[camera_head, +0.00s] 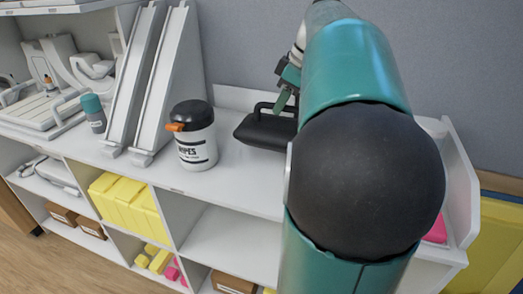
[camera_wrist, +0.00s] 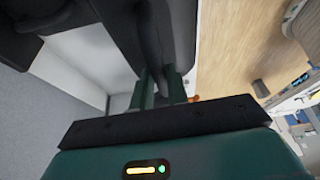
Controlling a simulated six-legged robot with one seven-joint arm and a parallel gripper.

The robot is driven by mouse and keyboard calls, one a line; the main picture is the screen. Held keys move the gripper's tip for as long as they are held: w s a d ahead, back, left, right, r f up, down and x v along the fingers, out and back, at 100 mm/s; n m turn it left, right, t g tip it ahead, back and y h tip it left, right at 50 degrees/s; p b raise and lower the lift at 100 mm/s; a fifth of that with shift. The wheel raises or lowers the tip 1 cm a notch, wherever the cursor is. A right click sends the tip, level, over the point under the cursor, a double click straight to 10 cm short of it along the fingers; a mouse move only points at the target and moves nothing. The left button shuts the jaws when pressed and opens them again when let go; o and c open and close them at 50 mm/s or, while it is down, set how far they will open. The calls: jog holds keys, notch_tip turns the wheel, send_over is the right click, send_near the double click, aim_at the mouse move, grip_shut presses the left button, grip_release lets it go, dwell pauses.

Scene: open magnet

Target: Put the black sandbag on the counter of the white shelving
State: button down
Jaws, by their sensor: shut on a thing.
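The black sandbag (camera_head: 265,131) is at the counter (camera_head: 236,180) of the white shelving, to the right of the wipes canister in the head view. Its handle is at the top, and my gripper (camera_head: 284,97) is shut on that handle. I cannot tell whether the bag's underside touches the counter. My arm hides the bag's right end. In the wrist view the dark bag (camera_wrist: 60,35) fills the upper left, and the green fingers of my gripper (camera_wrist: 160,80) reach to its handle.
A wipes canister (camera_head: 193,140) with a black lid stands close to the left of the bag. White slanted rails (camera_head: 150,85) and a grey-green bottle (camera_head: 94,113) stand farther left. Yellow blocks (camera_head: 128,205) fill a lower compartment. Counter in front of the bag is clear.

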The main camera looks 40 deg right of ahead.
notch_tip(320, 180, down, 14)
jog(key=shift+w, duration=0.25)
dwell(0.5)
jog(key=shift+f, duration=0.15)
jog(key=c, duration=1.4)
grip_release()
jog(key=shift+f, duration=0.15)
jog(key=shift+o, duration=0.2)
jog(key=v, duration=1.2)
jog(key=w+a+m, duration=0.1)
jog(key=w+a, duration=0.1)
jog(key=a, duration=0.9)
jog(key=s+a+f+m, duration=0.1)
jog(key=s+a+f, duration=0.1)
jog(key=a, duration=0.5)
jog(key=s+a+f+m+t+h, duration=0.1)
jog(key=s+a+f+m, duration=0.1)
jog(key=a+f, duration=0.3)
jog(key=s+a+f+m+h, duration=0.1)
jog(key=s+a+f, duration=0.1)
jog(key=a, duration=0.8)
jog(key=shift+s+a+f+t, duration=0.3)
jog(key=shift+s+f, duration=0.05)
jog(key=shift+f, duration=0.35)
